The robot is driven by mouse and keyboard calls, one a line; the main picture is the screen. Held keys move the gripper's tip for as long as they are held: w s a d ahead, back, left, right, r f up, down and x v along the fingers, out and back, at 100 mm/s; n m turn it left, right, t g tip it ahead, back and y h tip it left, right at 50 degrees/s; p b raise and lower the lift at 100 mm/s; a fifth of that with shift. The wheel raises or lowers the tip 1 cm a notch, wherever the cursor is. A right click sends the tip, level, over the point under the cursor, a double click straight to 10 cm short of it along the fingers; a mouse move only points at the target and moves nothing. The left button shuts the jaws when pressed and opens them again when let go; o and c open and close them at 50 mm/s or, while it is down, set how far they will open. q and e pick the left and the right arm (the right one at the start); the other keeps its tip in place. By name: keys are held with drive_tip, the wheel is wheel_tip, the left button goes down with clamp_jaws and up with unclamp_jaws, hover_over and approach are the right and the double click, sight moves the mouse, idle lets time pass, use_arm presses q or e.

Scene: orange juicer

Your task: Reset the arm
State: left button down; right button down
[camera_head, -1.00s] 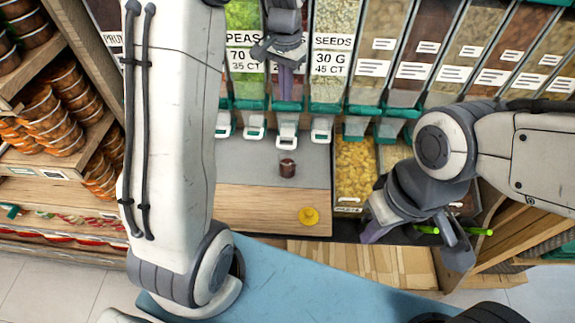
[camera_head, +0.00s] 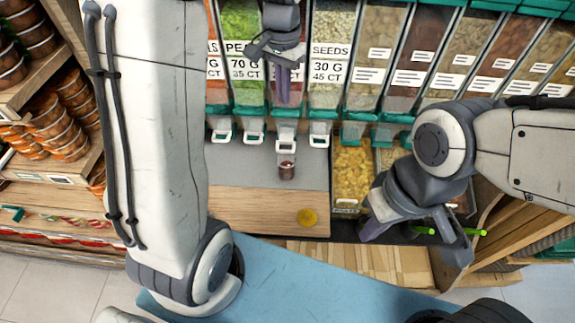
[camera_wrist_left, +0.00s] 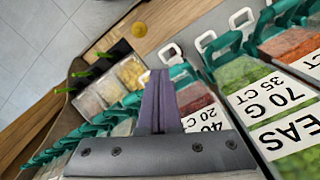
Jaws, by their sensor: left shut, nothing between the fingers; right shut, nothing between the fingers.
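My left gripper (camera_head: 283,92) hangs in front of the clear food dispensers, between the PEAS and SEEDS labels. Its purple fingers are together and empty; they also show closed in the left wrist view (camera_wrist_left: 160,100). My right gripper (camera_head: 376,230) is at the right, pointing down over the front edge of the counter and bins. It is shut with nothing in it, though its fingers are partly hidden by its own body. A small cup (camera_head: 287,167) with dark reddish contents stands on the grey counter below a dispenser spout, apart from both grippers.
Dispensers with teal spouts line the back. A yellow round object (camera_head: 307,217) lies on the wooden counter (camera_head: 250,205). Open bins (camera_head: 353,170) and a bright green stick-like item (camera_head: 478,233) are near my right gripper. Shelves of jars (camera_head: 60,125) stand at the left.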

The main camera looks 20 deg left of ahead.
use_arm(q)
drive_tip(key=s+d+f+m+b, duration=0.2)
drive_tip(key=s+d+f+b, duration=0.25)
drive_tip(key=s+d, duration=0.6)
drive_tip(key=s+d+f+m+b, duration=0.1)
drive_tip(key=s+d+f+b, duration=0.1)
drive_tip(key=s, duration=0.5)
drive_tip(key=s+d+f+m+h+b, duration=0.1)
drive_tip(key=s+d+f+b, duration=0.1)
drive_tip(key=s, duration=0.6)
wheel_tip(320, 180, down, 2)
drive_tip(key=shift+f+b, duration=0.15)
drive_tip(key=shift+b, duration=0.4)
